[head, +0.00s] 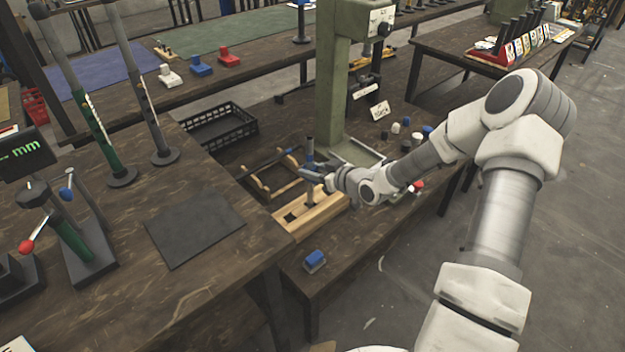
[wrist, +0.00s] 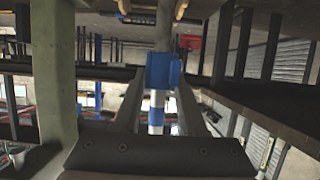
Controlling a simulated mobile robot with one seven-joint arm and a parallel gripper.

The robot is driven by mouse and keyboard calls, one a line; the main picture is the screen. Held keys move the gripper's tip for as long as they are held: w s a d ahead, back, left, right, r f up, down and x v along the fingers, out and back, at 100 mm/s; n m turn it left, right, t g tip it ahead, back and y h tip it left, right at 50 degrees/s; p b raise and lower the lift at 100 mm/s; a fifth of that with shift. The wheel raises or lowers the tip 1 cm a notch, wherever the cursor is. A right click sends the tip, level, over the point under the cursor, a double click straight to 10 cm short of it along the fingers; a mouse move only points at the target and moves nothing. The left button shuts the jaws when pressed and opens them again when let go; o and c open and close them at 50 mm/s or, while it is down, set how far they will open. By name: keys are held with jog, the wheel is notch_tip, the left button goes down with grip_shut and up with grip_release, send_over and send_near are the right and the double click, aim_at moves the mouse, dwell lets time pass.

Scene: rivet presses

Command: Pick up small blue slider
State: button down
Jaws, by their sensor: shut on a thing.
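My gripper (head: 308,174) is above the pale wooden block with a dark slot (head: 322,208) on the low bench. It is shut on a blue piece that sits around an upright grey rod; the blue piece (wrist: 163,72) shows between the fingers in the wrist view. Blue and white bands (wrist: 156,112) show on the rod below it. In the head view the rod (head: 310,150) rises beside the fingertips; its lower end is hidden, so I cannot tell whether it touches the block. Another small blue-topped block (head: 314,261) lies apart at the bench's front edge.
A green press (head: 332,85) stands just behind my gripper, with a black crate (head: 222,128) to the left. Small black, white, blue and red pieces lie right of the press. White, blue (head: 201,66) and red blocks sit on the back bench.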

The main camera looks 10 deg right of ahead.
notch_tip(320, 180, up, 17)
jog(key=p, duration=0.5)
jog(key=shift+p, duration=0.3)
jog(key=s+r+m+t+h+p, duration=0.1)
jog(key=s+r+m+h, duration=0.3)
jog(key=s, duration=0.7)
notch_tip(320, 180, up, 13)
jog(key=n+y+p, duration=0.1)
jog(key=p, duration=1.1)
jog(key=shift+a+p, duration=0.25)
jog(key=shift+p, duration=0.05)
